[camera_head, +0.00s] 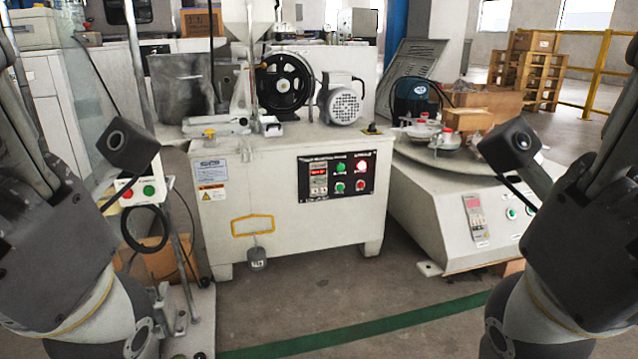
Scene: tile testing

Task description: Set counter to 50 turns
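A white testing machine (250,218) stands in the middle. Its front has a black control panel (350,192). At the panel's left is a small counter (318,180) with a red display; its digits are too small to read. Green and red buttons (350,187) sit to the right of the counter, and a red light or button at the upper right looks lit. My two arms stand at the left and right picture edges, well apart from the panel. Neither gripper's fingers can be seen.
A round-table machine (450,220) with its own red display stands at the right. A stand with buttons (140,190) is at the left. A yellow handle (252,226) and a hanging weight (257,259) are on the front of the middle machine. The floor (320,300) ahead is clear.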

